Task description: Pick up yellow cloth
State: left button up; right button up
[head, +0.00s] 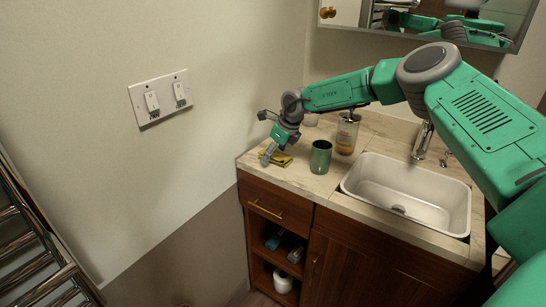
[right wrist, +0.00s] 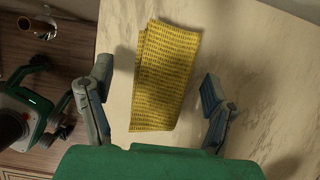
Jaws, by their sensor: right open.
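The yellow cloth (head: 281,158) lies flat and folded on the counter's left end in the head view, partly covered by my right gripper. In the right wrist view the cloth (right wrist: 164,78) lies on the pale marbled counter, between and a little beyond the two fingers. My right gripper (head: 266,140) is above the cloth; in the right wrist view the gripper (right wrist: 155,97) is open, with one finger on each side of the cloth and nothing held. My left gripper is not in view.
A green cup (head: 320,157) stands right of the cloth, with a soap bottle (head: 347,133) behind it. A white sink (head: 409,195) with a faucet (head: 422,141) is set in the counter (head: 307,182) further right. The wall is close on the left.

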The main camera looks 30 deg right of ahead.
jog(key=shift+w+f, duration=0.1)
jog(key=shift+f, duration=0.1)
jog(key=shift+d, duration=0.45)
jog(key=shift+f, duration=0.1)
jog(key=shift+a, duration=0.25)
jog(key=shift+a, duration=0.15)
jog(key=shift+f+b, duration=0.1)
jog(key=shift+b, duration=0.2)
jog(key=shift+d+f, duration=0.1)
jog(key=shift+d, duration=0.2)
jog(key=c, duration=1.2)
jog(key=shift+a, duration=0.2)
jog(key=shift+c, duration=0.5)
